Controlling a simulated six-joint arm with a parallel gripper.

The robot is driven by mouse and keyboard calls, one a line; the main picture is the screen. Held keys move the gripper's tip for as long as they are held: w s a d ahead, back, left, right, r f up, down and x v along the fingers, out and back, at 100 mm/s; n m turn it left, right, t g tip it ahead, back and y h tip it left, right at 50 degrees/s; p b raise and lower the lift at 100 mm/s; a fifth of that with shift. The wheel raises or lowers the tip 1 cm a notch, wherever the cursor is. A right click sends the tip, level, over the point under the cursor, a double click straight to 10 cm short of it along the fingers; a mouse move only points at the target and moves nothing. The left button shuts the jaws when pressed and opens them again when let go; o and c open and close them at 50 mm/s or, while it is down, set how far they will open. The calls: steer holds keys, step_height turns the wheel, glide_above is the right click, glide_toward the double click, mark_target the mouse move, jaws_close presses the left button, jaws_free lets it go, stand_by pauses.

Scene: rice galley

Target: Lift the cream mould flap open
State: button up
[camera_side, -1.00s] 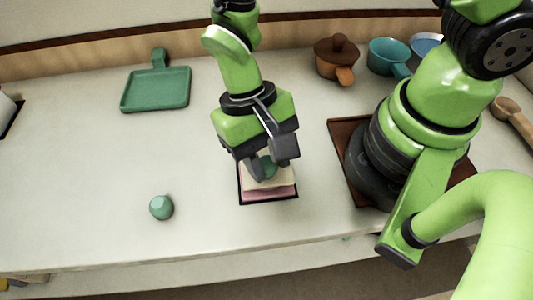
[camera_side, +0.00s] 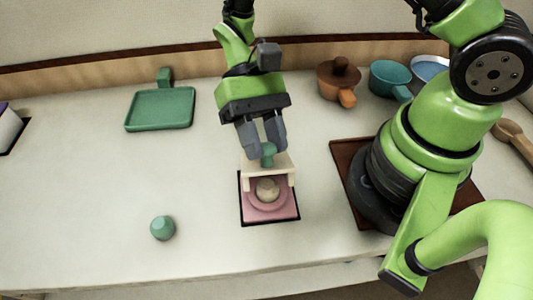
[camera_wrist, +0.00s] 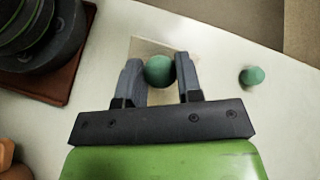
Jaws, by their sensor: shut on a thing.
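The cream mould flap (camera_side: 280,162) is tilted up off the pink mould base (camera_side: 258,213) in the side view. A round pale ball (camera_side: 267,189) sits in the exposed base. My gripper (camera_side: 265,148) is shut on the green knob (camera_side: 267,155) on top of the flap. In the wrist view my gripper (camera_wrist: 161,75) has the green knob (camera_wrist: 159,70) between its fingers, and the cream flap (camera_wrist: 150,48) shows behind it. Most of the base is hidden in the wrist view.
A small green object (camera_side: 162,228) stands to the left on the counter (camera_side: 80,200). A green tray (camera_side: 160,109) lies at the back left. A brown pot (camera_side: 338,77) and a teal pan (camera_side: 388,77) stand at the back right. The counter left of the mould is mostly clear.

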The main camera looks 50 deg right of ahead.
steer(key=shift+w+d+g+y, duration=0.9)
steer(key=shift+g, duration=0.1)
steer(key=shift+w+d+f+n+g+y, duration=0.15)
steer(key=shift+w+d+n+g+y, duration=0.25)
steer(key=shift+w+d+g+y, duration=0.75)
steer(key=shift+s+a, duration=0.2)
steer(key=o, duration=1)
step_height(320, 180, up, 10)
